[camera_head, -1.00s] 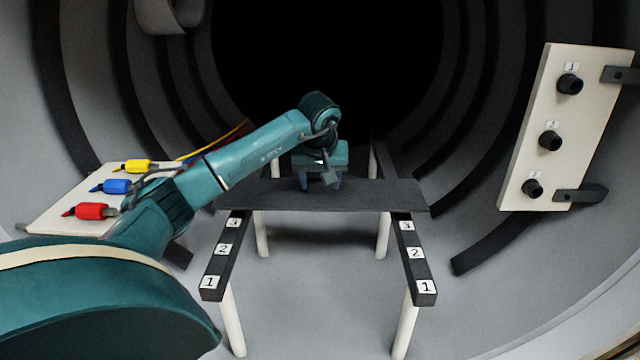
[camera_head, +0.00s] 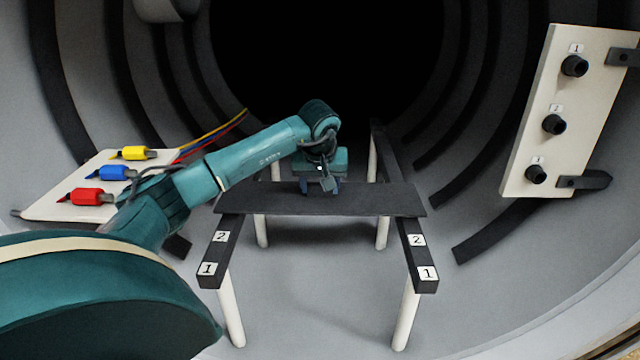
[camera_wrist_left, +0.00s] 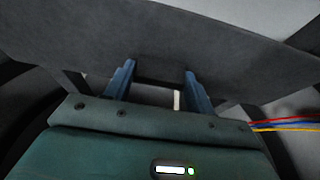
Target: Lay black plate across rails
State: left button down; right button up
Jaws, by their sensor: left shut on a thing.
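The black plate (camera_head: 262,200) spans both dark rails, its ends lying over the left rail (camera_head: 211,254) and the right rail (camera_head: 422,255). Labels 1 and 2 show on each rail in front of the plate. I cannot tell whether the plate touches the rails or hovers just above them. My left gripper (camera_head: 319,188) is shut on the plate near its middle. In the left wrist view, its two blue fingers (camera_wrist_left: 157,78) meet the plate (camera_wrist_left: 150,35), with a dark part between them. My right gripper is not in view.
White legs (camera_head: 232,310) hold up the rails. A white board (camera_head: 40,205) with red, blue and yellow connectors stands at left, with cables behind it. A white panel (camera_head: 590,90) with numbered black sockets stands at right. The space between the front rail ends is clear.

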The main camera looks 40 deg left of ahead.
pick_arm(q)
jog(key=shift+f+b, duration=0.3)
jog(key=shift+f, duration=0.1)
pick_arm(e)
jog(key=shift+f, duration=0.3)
pick_arm(q)
jog(key=c, duration=0.7)
grip_release()
jog(key=shift+o, duration=1.3)
jog(key=shift+s+f, duration=0.1)
jog(key=shift+f, duration=0.1)
jog(key=shift+d+r, duration=0.1)
jog(key=shift+r, duration=0.1)
jog(key=v, duration=1.3)
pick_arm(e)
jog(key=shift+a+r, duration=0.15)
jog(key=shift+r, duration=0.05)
